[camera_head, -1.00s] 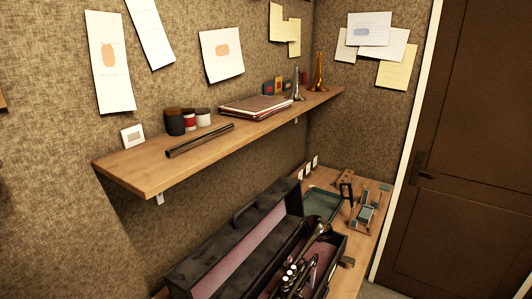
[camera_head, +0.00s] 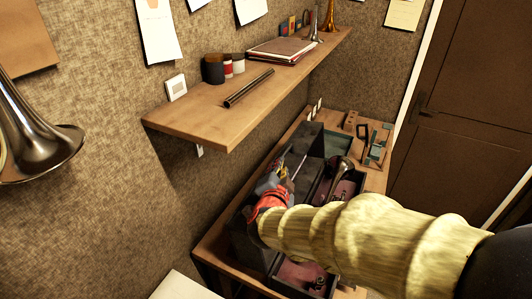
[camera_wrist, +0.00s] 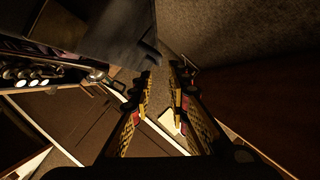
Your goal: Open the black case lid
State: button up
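The black case (camera_head: 330,183) lies on the workbench with its pink-lined inside partly showing, and brass instrument parts rest in it. Its dark lid (camera_head: 306,143) stands raised along the wall side; my arm hides its middle. The lid also shows as a grey panel in the wrist view (camera_wrist: 118,35), above and left of my fingers. My gripper (camera_wrist: 162,85) is open, with two yellow-and-black fingers apart and nothing visible between them. In the head view my gripper (camera_head: 277,180) is at the lid, overlapping its upper edge; I cannot tell whether it touches.
A wooden shelf (camera_head: 210,120) juts from the wall above the bench, holding jars, a dark tube (camera_head: 249,88) and folders (camera_head: 284,50). A brass horn (camera_head: 40,140) hangs at the left. Small tools (camera_head: 372,140) lie at the bench's far end. A door (camera_head: 465,110) is at right.

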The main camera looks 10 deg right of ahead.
aim_at(285, 152)
jog(key=shift+w+d+f+h, duration=0.15)
jog(key=shift+w+h, duration=0.15)
jog(key=b+x, duration=0.1)
jog(key=x, duration=1)
jog(key=shift+w+b, duration=0.25)
jog(key=shift+b, duration=0.15)
jog(key=shift+c, duration=1.1)
grip_shut()
